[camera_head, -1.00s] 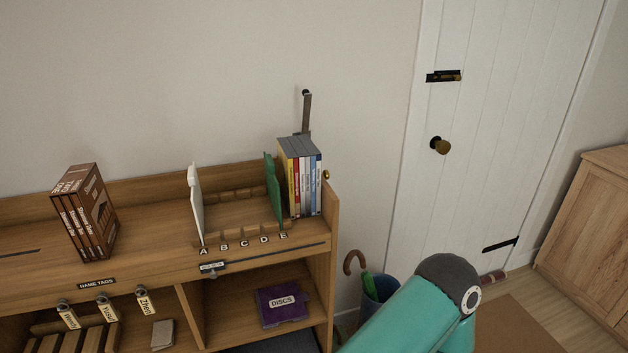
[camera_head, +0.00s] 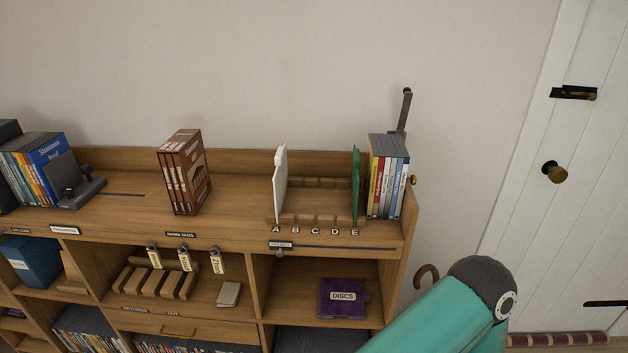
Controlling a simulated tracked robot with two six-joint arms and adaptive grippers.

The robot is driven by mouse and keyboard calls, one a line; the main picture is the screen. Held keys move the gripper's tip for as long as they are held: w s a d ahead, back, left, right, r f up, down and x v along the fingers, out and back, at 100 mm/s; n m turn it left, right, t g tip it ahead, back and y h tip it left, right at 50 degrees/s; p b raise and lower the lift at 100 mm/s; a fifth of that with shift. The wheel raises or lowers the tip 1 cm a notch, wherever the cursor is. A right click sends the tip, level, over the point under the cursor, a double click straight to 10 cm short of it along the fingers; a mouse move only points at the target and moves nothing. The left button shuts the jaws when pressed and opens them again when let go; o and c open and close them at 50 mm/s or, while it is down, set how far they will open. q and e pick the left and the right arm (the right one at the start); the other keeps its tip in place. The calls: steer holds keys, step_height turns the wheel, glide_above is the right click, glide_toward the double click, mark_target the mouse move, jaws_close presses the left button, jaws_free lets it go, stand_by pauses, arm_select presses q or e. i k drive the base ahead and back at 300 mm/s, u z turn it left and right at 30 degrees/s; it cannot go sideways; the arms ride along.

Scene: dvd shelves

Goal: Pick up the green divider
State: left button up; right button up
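The green divider (camera_head: 355,187) stands upright on the shelf top at the right, in the slot by letter E of a wooden rack marked A to E (camera_head: 318,221). It is just left of a row of several DVD cases (camera_head: 387,177). A white divider (camera_head: 280,185) stands upright at the A end of the same rack. One of my teal arm links shows at the bottom right, in front of the shelf. Neither of my grippers is in view.
A brown box set (camera_head: 184,173) stands left of the rack, with bare shelf between. More DVDs (camera_head: 40,165) and a dark bookend stand at far left. A purple DISCS box (camera_head: 344,298) lies below. A door (camera_head: 540,220) is at right.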

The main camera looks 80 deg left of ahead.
mark_target(356, 160)
steer(key=u, duration=0.25)
steer(key=i, duration=0.25)
steer(key=u, duration=2.9)
steer(key=i, duration=0.55)
steer(key=z, duration=0.15)
steer(key=k, duration=0.55)
steer(key=u, duration=0.15)
steer(key=i, duration=0.5)
steer(key=z, duration=0.45)
steer(key=k, duration=0.15)
steer(key=u, duration=0.35)
